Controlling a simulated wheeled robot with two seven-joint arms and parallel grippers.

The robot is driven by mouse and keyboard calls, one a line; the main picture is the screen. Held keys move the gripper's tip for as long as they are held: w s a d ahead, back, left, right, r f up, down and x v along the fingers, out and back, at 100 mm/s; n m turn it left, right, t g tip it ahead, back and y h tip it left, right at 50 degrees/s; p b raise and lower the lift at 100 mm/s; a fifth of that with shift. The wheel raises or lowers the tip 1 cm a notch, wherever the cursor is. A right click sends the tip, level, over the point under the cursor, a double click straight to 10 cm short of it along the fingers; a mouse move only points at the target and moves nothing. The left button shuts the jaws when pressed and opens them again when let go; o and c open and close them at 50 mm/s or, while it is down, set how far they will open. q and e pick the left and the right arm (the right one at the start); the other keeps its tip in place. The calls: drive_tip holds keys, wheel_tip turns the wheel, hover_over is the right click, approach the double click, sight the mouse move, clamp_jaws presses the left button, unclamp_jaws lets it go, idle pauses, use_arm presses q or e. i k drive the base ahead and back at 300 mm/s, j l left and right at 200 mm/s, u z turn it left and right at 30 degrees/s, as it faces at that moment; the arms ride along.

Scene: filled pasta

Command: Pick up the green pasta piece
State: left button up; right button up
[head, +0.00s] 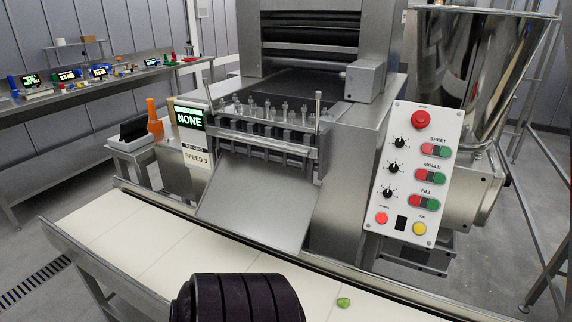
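The green pasta piece (343,302) is a small bright green lump. It lies on the cream conveyor belt (205,250) near the bottom edge of the head view, right of centre. A dark ribbed arm part of mine stands at the bottom centre, to the left of the piece, with a strip of bare belt between them. The fingers of both my grippers are out of view.
A steel pasta machine (258,213) with a sloped chute stands behind the belt. Its control panel (410,175) has red, green and yellow buttons. A metal rail (150,198) runs along the belt's far side. The belt's left part is clear.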

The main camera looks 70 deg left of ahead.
sight(342, 302)
drive_tip(key=u, duration=1.8)
